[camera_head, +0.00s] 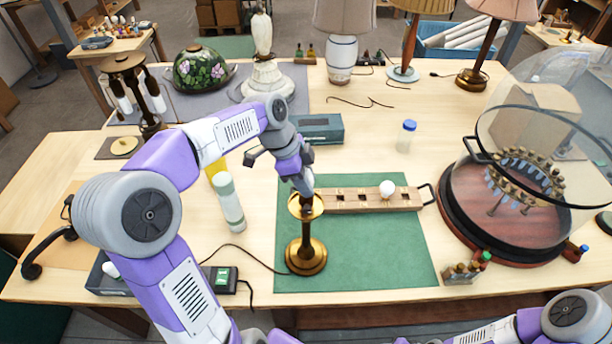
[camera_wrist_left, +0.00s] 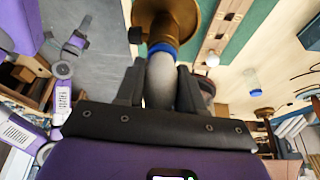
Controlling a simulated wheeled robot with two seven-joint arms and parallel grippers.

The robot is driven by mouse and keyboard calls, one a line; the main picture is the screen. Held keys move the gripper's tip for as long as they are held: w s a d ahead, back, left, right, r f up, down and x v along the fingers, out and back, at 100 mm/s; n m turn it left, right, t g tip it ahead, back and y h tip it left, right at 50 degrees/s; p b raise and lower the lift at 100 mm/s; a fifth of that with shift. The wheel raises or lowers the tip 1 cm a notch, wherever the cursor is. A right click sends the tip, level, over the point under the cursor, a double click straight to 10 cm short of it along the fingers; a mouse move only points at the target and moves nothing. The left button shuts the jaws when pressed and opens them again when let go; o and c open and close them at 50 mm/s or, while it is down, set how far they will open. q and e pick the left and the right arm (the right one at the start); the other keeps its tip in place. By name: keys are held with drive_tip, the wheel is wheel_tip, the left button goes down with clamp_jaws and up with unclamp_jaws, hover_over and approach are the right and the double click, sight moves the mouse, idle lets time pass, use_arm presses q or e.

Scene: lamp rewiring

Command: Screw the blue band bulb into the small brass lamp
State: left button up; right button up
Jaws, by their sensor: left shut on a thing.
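The small brass lamp (camera_head: 306,254) stands upright on the green mat (camera_head: 380,260), its round base and cup facing up. My left gripper (camera_head: 304,187) is directly above the lamp's cup, pointing down. In the left wrist view the gripper (camera_wrist_left: 160,88) is shut on a pale bulb (camera_wrist_left: 160,78) with a blue band (camera_wrist_left: 163,49) near its lower end. The band end meets the brass lamp (camera_wrist_left: 175,18) at its socket; I cannot tell how deep it sits. In the head view the bulb is mostly hidden by the gripper. My right gripper is out of view.
A wooden rack (camera_head: 345,200) with a round white bulb (camera_head: 387,188) lies just behind the lamp. A white-green bottle (camera_head: 229,202) stands left of it. A black switch box (camera_head: 220,279) with a cable is front left. A glass dome (camera_head: 545,130) on a dark base fills the right.

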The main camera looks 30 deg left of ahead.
use_arm(q)
drive_tip(key=m+g+p, duration=0.1)
drive_tip(key=m+p, duration=0.1)
drive_tip(key=m, duration=0.2)
drive_tip(key=shift+r+g, duration=0.1)
drive_tip(key=shift+g, duration=0.3)
drive_tip(key=shift+m+p, duration=0.45)
drive_tip(key=shift+m, duration=0.15)
drive_tip(key=shift+f+g, duration=0.2)
drive_tip(key=shift+g, duration=0.1)
drive_tip(key=shift+r+m, duration=0.1)
drive_tip(key=shift+m, duration=0.3)
drive_tip(key=m+g+p, duration=0.1)
drive_tip(key=m+p, duration=0.3)
drive_tip(key=shift+r+m+g, duration=0.15)
drive_tip(key=shift+m+g, duration=0.25)
drive_tip(key=shift+m+g+y+p, duration=0.3)
drive_tip(key=shift+m+p, duration=0.05)
drive_tip(key=shift+m, duration=0.35)
drive_tip(key=shift+f+m, duration=0.3)
drive_tip(key=shift+m, duration=0.3)
